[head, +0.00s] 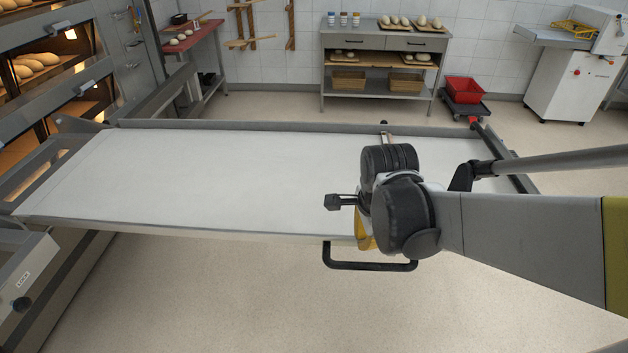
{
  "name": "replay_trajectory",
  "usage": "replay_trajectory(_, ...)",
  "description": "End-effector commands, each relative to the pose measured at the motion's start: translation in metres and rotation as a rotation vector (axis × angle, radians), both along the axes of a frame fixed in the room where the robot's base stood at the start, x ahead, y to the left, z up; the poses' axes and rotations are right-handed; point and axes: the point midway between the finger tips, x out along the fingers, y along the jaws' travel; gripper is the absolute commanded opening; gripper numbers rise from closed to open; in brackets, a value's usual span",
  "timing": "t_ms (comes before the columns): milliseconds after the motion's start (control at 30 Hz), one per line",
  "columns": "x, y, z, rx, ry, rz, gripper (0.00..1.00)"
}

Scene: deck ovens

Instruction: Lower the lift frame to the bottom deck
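The lift frame (270,128) stretches across the middle of the head view as a long grey frame with a pale, empty loading surface (200,180). Its left end meets the deck oven (50,80) at the left. A black bar handle (370,265) sticks out from its near side. My gripper (365,232) is over the near right part of the frame, just above the handle in the picture. My dark wrist hides most of it, including the fingertips. I cannot tell whether it is open or shut, or whether it touches the handle.
Lit oven decks (45,65) hold loaves. A control box (22,275) with a black knob stands at the lower left. A workbench (385,42), a red crate (464,90) on a dolly and a white machine (575,80) stand along the back wall. The floor in front is clear.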

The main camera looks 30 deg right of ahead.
Motion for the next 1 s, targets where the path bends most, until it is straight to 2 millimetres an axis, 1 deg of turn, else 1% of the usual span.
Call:
replay_trajectory(33, -0.002, -0.008, 0.002, 0.021, 0.010, -0.092, 0.00)
replay_trajectory(100, -0.005, -0.015, -0.001, 0.044, 0.021, -0.192, 0.00)
replay_trajectory(200, -0.006, -0.020, -0.007, 0.058, 0.026, -0.259, 0.00)
replay_trajectory(267, -0.006, -0.021, -0.013, 0.060, 0.027, -0.269, 0.00)
replay_trajectory(367, -0.004, -0.022, -0.028, 0.060, 0.027, -0.268, 0.00)
replay_trajectory(600, 0.005, -0.027, -0.079, 0.060, 0.027, -0.265, 0.00)
replay_trajectory(800, 0.011, -0.030, -0.118, 0.060, 0.027, -0.265, 0.00)
replay_trajectory(900, 0.014, -0.032, -0.131, 0.060, 0.027, -0.264, 0.00)
replay_trajectory(1000, 0.015, -0.033, -0.139, 0.060, 0.027, -0.264, 0.00)
